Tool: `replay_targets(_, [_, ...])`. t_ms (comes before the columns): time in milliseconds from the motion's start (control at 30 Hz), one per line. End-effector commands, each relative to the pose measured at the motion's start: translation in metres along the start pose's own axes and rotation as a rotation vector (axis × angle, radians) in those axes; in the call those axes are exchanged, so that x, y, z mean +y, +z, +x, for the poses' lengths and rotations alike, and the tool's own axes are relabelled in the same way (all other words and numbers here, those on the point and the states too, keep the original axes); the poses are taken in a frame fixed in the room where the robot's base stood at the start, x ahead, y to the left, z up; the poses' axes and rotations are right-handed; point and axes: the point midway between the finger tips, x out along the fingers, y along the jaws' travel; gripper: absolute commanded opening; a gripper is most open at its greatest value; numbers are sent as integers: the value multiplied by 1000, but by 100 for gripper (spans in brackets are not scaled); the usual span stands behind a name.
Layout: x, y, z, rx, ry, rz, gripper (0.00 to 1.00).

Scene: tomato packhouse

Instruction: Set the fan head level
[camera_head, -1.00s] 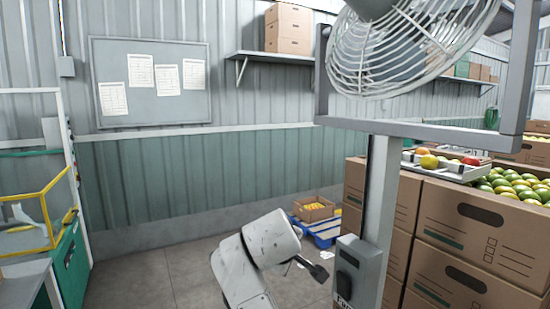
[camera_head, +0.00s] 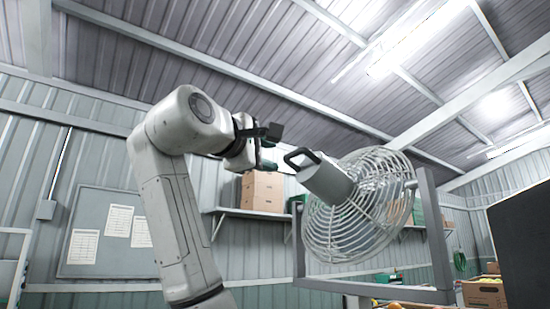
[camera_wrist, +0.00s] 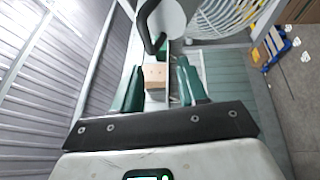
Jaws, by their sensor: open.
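The fan head has a round wire cage (camera_head: 375,215) and a grey motor housing (camera_head: 328,182) with a black loop handle (camera_head: 299,158) on its back end. It sits in a grey frame (camera_head: 433,225) and looks tilted, its back end higher than its front. My gripper (camera_head: 272,152) is open and empty, just left of the handle and apart from it. In the wrist view my gripper's green fingers (camera_wrist: 159,68) are spread, with the handle (camera_wrist: 150,28) just beyond the tips. The motor housing (camera_wrist: 170,18) and part of the cage also show there.
A shelf (camera_head: 262,214) with cardboard boxes (camera_head: 262,190) is on the wall behind. A dark panel (camera_head: 522,240) stands at the right edge. Fruit boxes (camera_head: 484,292) are at lower right. The space above the fan is open up to the roof.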

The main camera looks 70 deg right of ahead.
Motion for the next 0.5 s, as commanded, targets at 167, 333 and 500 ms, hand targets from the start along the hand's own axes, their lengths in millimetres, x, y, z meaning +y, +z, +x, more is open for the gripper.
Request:
replay_targets(167, [16,17,0,-40,15,-7,42])
replay_targets(333, [18,18,19,-40,15,-8,42])
replay_targets(500, [19,19,51,-41,14,-8,42])
